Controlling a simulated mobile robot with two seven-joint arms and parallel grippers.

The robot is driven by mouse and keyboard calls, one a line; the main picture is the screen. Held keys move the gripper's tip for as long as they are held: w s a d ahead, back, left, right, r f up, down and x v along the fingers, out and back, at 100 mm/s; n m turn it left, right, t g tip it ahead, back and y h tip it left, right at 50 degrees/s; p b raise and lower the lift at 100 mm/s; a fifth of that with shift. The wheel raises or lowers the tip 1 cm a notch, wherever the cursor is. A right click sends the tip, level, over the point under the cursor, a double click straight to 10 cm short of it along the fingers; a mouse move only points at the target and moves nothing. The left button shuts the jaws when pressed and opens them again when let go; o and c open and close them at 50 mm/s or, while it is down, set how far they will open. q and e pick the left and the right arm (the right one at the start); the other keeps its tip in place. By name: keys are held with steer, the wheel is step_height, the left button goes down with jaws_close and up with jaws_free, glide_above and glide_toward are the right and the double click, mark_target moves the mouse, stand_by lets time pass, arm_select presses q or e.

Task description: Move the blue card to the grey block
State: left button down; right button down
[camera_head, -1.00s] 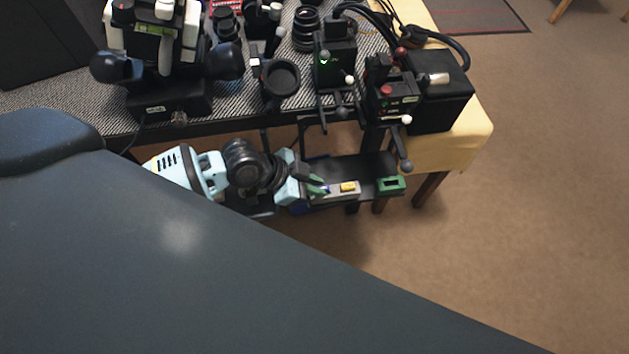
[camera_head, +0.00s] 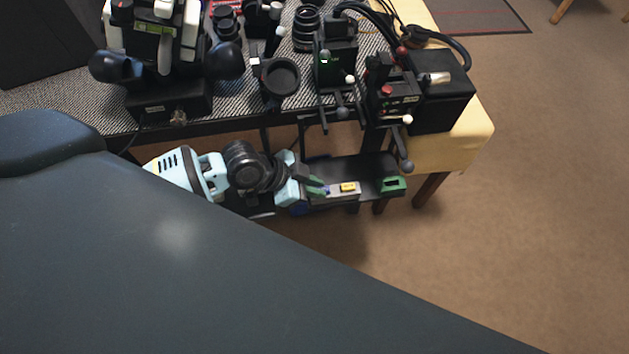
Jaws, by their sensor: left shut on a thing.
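My left gripper (camera_head: 322,188) reaches in from the left over the dark lower shelf, its green fingers shut. A small bit of the blue card (camera_head: 327,190) shows at the fingertips; the fingers hide most of it. The grey block (camera_head: 338,194) lies on the shelf just right of the fingertips, with a yellow piece (camera_head: 348,187) on top. The card is at the left end of the grey block; I cannot tell whether it touches it. My right gripper is not in view.
A green block with a dark slot (camera_head: 392,185) sits at the shelf's right end. The table above carries a microscope (camera_head: 160,50), lenses (camera_head: 306,28) and black devices with knobs (camera_head: 391,95) overhanging the shelf. Open floor lies to the right.

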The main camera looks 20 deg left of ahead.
arm_select(q)
steer(key=shift+f, duration=0.1)
steer(key=c, duration=1.3)
jaws_free()
steer(key=shift+s+a+r, duration=0.1)
steer(key=shift+a+r, duration=0.1)
steer(key=shift+r, duration=0.05)
steer(key=p+v, duration=0.1)
steer(key=v, duration=0.6)
